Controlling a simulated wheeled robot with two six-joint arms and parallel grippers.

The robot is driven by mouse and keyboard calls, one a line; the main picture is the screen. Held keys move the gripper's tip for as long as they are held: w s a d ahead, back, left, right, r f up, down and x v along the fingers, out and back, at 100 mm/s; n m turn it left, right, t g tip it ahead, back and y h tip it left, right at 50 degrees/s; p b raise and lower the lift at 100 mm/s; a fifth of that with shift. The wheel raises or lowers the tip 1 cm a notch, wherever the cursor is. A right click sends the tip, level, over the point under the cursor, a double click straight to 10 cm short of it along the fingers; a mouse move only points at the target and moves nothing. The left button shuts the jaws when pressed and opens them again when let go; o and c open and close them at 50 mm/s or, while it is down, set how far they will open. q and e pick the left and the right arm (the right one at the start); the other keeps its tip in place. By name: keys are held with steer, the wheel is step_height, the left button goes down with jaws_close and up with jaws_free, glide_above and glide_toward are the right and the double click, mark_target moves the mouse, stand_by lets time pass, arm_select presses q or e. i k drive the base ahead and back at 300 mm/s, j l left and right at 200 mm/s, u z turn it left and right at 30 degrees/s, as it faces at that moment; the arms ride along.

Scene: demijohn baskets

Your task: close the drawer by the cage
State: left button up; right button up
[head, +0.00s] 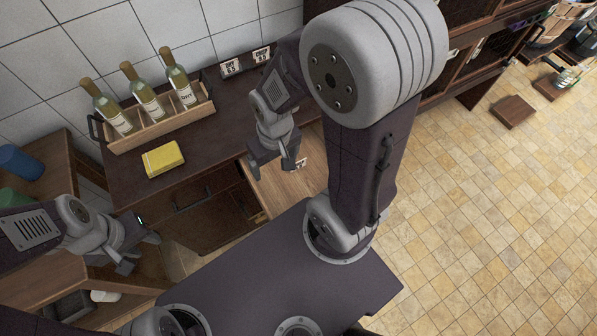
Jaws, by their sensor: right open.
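A light-wood drawer (288,188) stands pulled out from the dark cabinet under the counter, partly hidden by my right arm. My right gripper (274,164) is over the drawer with its two fingers apart and nothing seen between them. I cannot tell whether it touches the drawer. My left gripper (140,253) is at the lower left, in front of the counter, with its fingers apart and empty. No cage can be made out with certainty.
The dark counter (217,142) carries a wooden bottle carrier (161,127) with three bottles, a yellow box (163,159) and small label cards (231,67). Blue (20,161) and green cups stand at far left. Tiled floor (480,190) is open at right.

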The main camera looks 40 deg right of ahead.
mark_target(277, 192)
steer(key=k+l+z, duration=0.6)
steer(key=l+z, duration=0.15)
steer(key=l, duration=0.2)
steer(key=k+j, duration=0.2)
steer(key=k+j+z, duration=0.05)
